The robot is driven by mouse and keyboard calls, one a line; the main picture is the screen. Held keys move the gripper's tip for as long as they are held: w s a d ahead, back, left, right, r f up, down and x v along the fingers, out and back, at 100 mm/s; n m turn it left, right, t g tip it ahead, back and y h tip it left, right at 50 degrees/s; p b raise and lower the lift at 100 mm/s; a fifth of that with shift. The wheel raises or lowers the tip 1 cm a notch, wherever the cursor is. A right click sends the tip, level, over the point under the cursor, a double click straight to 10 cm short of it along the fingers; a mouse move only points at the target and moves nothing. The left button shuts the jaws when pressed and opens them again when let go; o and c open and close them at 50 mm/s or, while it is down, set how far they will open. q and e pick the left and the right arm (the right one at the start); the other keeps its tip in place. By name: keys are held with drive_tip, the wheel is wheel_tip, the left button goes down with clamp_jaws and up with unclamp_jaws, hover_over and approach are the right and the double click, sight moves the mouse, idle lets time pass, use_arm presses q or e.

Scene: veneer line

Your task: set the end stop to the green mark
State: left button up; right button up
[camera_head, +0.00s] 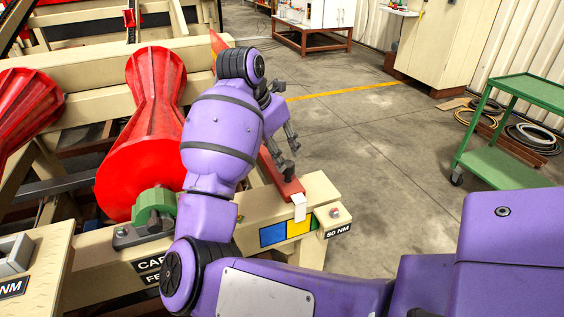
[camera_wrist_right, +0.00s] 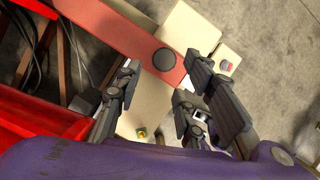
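A red bar (camera_head: 283,178) lies on the cream beam, with a white tab (camera_head: 299,207) hanging over its front end. I take this bar and tab as the end stop. The tab's tip is over the yellow patch (camera_head: 298,229). A blue patch (camera_head: 273,235) is to its left and a mostly hidden green patch (camera_head: 314,223) to its right. My right gripper (camera_head: 292,140) is open and empty, above the bar. In the wrist view its fingers (camera_wrist_right: 160,72) are spread on both sides of the red bar (camera_wrist_right: 118,38), near a dark round disc (camera_wrist_right: 164,60). My left gripper is out of view.
Red fluted rollers (camera_head: 150,130) stand left of my right arm, with a green block (camera_head: 153,207) by one. A red button (camera_head: 335,212) sits right of the marks, above a "50 NM" label (camera_head: 338,230). A green cart (camera_head: 510,160) stands right. Floor between is clear.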

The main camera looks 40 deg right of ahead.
drive_tip(key=x, duration=0.6)
drive_tip(key=shift+w+r, duration=0.1)
drive_tip(key=shift+r, duration=0.15)
clamp_jaws()
